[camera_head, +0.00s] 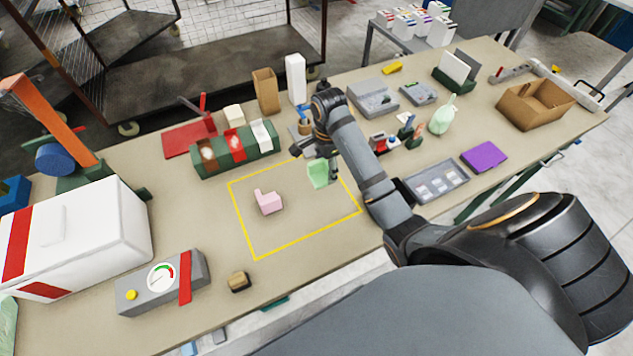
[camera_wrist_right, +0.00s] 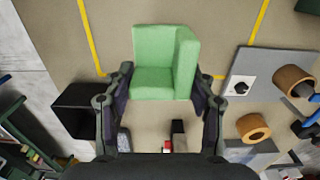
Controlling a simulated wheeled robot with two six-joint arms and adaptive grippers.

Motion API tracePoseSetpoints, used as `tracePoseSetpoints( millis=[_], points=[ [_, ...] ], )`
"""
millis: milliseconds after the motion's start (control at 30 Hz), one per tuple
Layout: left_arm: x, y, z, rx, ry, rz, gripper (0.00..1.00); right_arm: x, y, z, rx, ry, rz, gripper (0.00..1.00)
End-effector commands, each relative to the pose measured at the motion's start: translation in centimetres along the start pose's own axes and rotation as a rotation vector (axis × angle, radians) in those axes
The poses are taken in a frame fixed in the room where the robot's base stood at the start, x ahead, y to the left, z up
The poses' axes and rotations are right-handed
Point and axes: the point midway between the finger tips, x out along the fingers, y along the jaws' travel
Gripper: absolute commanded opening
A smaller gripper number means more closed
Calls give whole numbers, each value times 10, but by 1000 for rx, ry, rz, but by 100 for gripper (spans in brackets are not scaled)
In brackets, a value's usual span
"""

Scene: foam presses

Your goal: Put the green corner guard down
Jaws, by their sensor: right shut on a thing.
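The green corner guard (camera_head: 318,174) is a light green L-shaped foam piece at the right side of the yellow-outlined area in the head view. It also shows large in the right wrist view (camera_wrist_right: 160,65). My right gripper (camera_head: 322,152) is shut on the corner guard, with one finger on each side of it in the wrist view (camera_wrist_right: 160,92). I cannot tell whether the guard touches the table. A pink corner guard (camera_head: 268,202) rests inside the yellow outline (camera_head: 241,222), left of the green one. My left gripper is not in view.
A green rack with rolls (camera_head: 238,150) stands behind the outline. A grey gauge box (camera_head: 162,283) and a white case (camera_head: 85,235) are at the left. A grey tray (camera_head: 436,182) and purple block (camera_head: 484,157) lie right of my arm. The outline's front part is clear.

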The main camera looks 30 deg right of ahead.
Motion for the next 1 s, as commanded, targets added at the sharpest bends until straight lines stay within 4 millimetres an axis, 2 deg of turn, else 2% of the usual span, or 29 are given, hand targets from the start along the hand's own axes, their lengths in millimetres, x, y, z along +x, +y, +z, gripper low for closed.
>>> tracePoseSetpoints(
  millis=[33,67,333,400,600,967,1000],
  points=[
    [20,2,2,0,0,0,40,18,-6,6,0,-3,-2,34],
    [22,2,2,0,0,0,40,21,-8,8,-1,-2,-3,34],
    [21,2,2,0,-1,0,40,26,-14,14,1,1,-2,34],
    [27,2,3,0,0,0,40,37,-19,21,0,-2,-1,34],
    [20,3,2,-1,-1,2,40,60,-18,19,0,2,-1,34],
    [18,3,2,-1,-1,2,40,65,-18,19,0,1,-2,34],
    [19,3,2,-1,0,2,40,65,-18,19,0,1,-3,61]
  ],
)
